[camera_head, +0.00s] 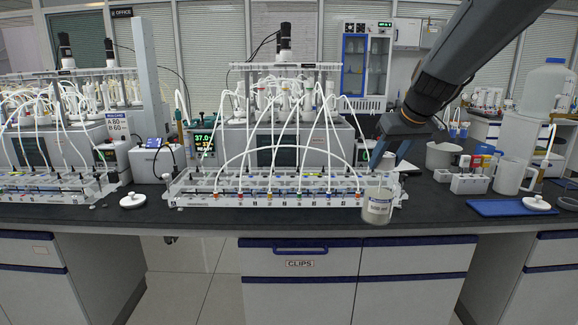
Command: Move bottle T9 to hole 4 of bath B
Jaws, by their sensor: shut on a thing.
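My gripper (391,152) is at the right end of the middle bath, its blue fingers pointing down. It is shut on a small pale object (386,163), mostly hidden behind the fingers and the jar below. I cannot read a T9 mark on it. The middle bath (290,135) holds several bottles with white tubes under a raised frame, and a display (203,141) reading about 37 stands at its left. A second, similar bath (30,150) is at the far left. I cannot tell which is bath B, and the hole numbers are not legible.
A labelled pale jar (377,207) stands near the bench's front edge, below my gripper. A long tube rack (270,198) lies before the middle bath.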

